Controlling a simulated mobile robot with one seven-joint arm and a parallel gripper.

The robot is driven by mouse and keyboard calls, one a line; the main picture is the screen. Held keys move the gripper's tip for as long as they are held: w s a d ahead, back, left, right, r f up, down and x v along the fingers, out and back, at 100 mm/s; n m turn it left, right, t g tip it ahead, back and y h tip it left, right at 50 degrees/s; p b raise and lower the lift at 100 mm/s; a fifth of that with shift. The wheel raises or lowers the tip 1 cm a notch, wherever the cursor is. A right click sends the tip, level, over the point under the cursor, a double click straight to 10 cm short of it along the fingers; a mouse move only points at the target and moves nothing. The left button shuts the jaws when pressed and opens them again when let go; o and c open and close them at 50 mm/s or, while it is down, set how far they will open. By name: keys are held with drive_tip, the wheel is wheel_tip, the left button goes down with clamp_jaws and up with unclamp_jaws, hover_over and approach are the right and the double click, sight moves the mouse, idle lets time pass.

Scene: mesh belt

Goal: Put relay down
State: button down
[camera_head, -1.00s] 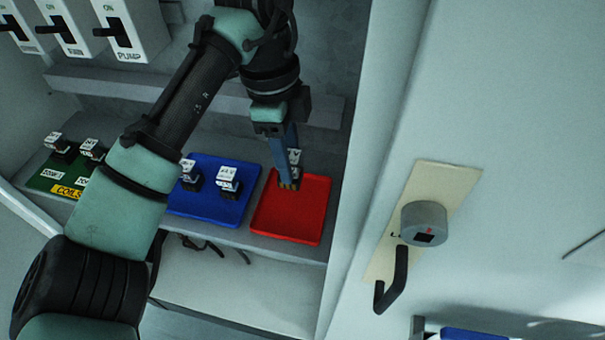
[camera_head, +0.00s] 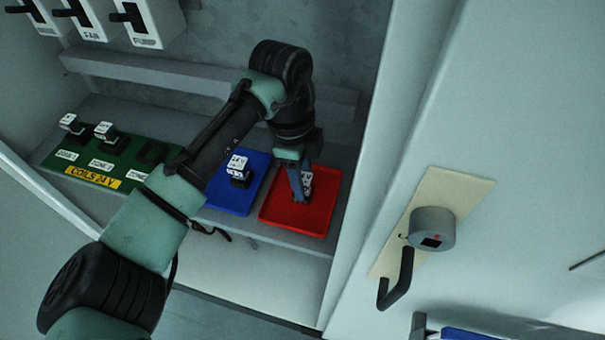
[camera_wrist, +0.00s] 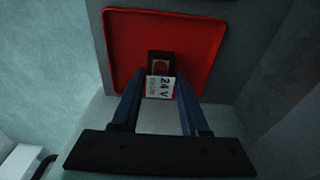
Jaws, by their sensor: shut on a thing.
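My gripper (camera_head: 303,192) is over the red tray (camera_head: 279,214) at the right end of the shelf. It is shut on a relay (camera_head: 308,182), a small block with a white label. In the wrist view the relay (camera_wrist: 160,88) sits between the two blue fingers (camera_wrist: 156,97). Its label reads 24 V, and its dark end lies over the red tray (camera_wrist: 208,28). The relay is low at the tray; I cannot tell whether it touches the floor. No other relay shows in the red tray.
A blue tray (camera_head: 235,208) with a relay (camera_head: 238,170) lies left of the red one, partly behind my arm. Switches (camera_head: 137,22) hang above. The cabinet's right wall and a door handle (camera_head: 397,283) bound the right side.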

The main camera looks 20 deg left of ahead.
drive_tip(key=shift+f, duration=0.15)
drive_tip(key=shift+c, duration=2.1)
unclamp_jaws()
wheel_tip(320, 180, up, 12)
drive_tip(key=a, duration=0.1)
drive_tip(key=shift+a+r+b, duration=0.2)
drive_tip(key=shift+a+b, duration=0.05)
drive_tip(key=shift+b, duration=0.2)
